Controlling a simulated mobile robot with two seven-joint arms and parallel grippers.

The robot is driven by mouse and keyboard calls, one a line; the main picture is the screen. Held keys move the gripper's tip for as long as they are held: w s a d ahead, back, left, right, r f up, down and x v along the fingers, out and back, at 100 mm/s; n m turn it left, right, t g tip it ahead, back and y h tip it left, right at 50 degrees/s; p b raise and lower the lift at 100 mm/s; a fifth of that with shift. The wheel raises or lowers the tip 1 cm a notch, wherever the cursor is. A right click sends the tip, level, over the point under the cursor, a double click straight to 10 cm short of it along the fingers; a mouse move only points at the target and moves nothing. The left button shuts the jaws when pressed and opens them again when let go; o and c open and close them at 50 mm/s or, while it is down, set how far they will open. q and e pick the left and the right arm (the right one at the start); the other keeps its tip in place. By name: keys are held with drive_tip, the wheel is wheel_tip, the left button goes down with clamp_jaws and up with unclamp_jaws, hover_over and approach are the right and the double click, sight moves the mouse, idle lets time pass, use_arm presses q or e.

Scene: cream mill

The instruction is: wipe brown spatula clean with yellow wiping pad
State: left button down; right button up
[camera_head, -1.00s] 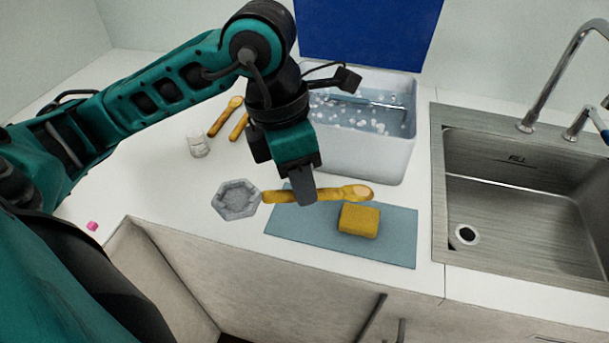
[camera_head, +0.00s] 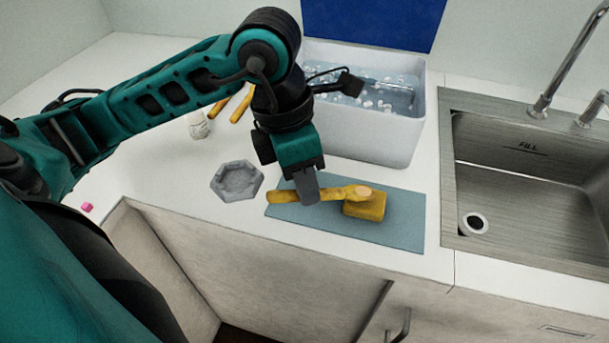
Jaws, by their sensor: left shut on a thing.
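The brown spatula (camera_head: 338,194) is held level in my left gripper (camera_head: 310,200), which is shut around its handle. Its rounded head is at the right end and overlaps the top of the yellow wiping pad (camera_head: 366,207) in the picture. Whether the head touches the pad I cannot tell for sure. The pad lies on the blue-grey mat (camera_head: 300,215). The gripper fingers hide a short stretch of the handle. My right gripper is not in view.
A white tub of water with floating bits (camera_head: 385,140) stands behind the mat, its blue lid up. A grey hexagonal dish (camera_head: 237,181) is left of the mat. A glass (camera_head: 197,126) and two more utensils (camera_head: 242,104) lie behind. A steel sink (camera_head: 530,190) is at right.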

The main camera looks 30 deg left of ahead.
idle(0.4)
use_arm(q)
drive_tip(key=shift+f+b, duration=0.45)
drive_tip(key=shift+b, duration=0.1)
idle(1.5)
drive_tip(key=shift+s+a+f+b, duration=0.1)
drive_tip(key=shift+b, duration=0.2)
drive_tip(key=shift+s+a+b, duration=0.3)
drive_tip(key=shift+s+a, duration=0.15)
drive_tip(key=shift+s, duration=0.05)
drive_tip(key=shift+w+d, duration=0.1)
